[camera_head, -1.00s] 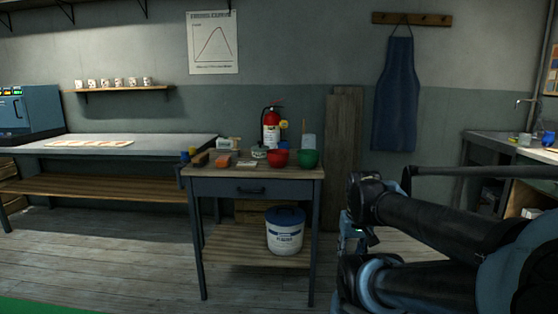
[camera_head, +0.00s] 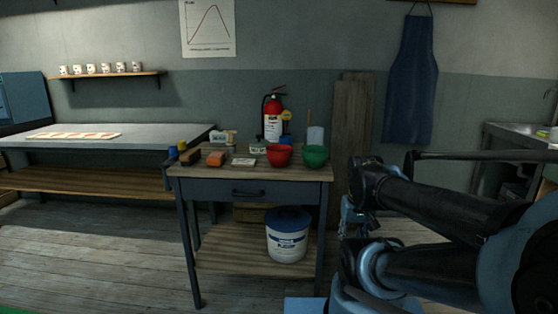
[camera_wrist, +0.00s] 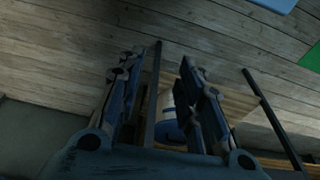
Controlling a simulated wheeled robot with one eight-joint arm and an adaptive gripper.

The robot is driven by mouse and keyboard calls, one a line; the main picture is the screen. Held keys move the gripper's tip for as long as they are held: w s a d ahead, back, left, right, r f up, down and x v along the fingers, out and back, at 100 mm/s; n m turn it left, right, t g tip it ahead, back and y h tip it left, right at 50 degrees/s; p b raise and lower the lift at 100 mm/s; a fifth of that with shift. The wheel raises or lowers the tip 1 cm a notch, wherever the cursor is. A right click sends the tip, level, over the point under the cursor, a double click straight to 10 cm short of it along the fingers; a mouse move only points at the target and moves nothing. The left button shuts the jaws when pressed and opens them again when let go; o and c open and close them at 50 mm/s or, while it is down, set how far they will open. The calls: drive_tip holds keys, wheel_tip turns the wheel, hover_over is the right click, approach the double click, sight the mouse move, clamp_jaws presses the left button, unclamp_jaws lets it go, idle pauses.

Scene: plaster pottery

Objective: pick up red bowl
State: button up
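The red bowl (camera_head: 280,155) stands upright on the small wooden-topped table (camera_head: 250,175) in the head view, just left of a green bowl (camera_head: 315,156). My gripper shows in the wrist view (camera_wrist: 160,65), its two fingers spread apart with nothing between them. It points down toward the plank floor, with the table's lower shelf and a white bucket (camera_wrist: 167,105) partly visible beyond the fingers. In the head view my arm is at the right, in front of and apart from the table. The red bowl is not seen in the wrist view.
A fire extinguisher (camera_head: 273,116) stands behind the bowls. An orange block (camera_head: 216,158), a small light block (camera_head: 243,162) and other small items lie left of the red bowl. A bucket (camera_head: 288,236) sits on the lower shelf. The plank floor before the table is clear.

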drive_tip(key=o, duration=0.6)
drive_tip(key=shift+s+r, duration=0.25)
drive_tip(key=o, duration=0.9)
drive_tip(key=w+r, duration=0.1)
drive_tip(key=a+r, duration=0.1)
drive_tip(key=shift+w+r+n, duration=0.35)
drive_tip(key=shift+r+n, duration=0.05)
drive_tip(key=shift+o, duration=0.5)
drive_tip(key=w+a+r+n+y, duration=0.1)
drive_tip(key=w+a+r+n, duration=0.1)
drive_tip(key=w+r, duration=0.5)
drive_tip(key=w+a+r+n+y, duration=0.1)
drive_tip(key=w+a+r+n, duration=0.2)
drive_tip(key=w+r, duration=0.4)
drive_tip(key=shift+w+a+n+y, duration=0.3)
drive_tip(key=shift+w+a+y, duration=0.1)
drive_tip(key=shift+w+a, duration=0.05)
drive_tip(key=n+y, duration=0.3)
drive_tip(key=n, duration=0.3)
approach(279, 153)
drive_tip(key=w+d+r, duration=0.4)
drive_tip(key=shift+t, duration=0.3)
drive_tip(key=x, duration=1.7)
drive_tip(key=shift+s+a, duration=0.2)
drive_tip(key=shift+a, duration=0.2)
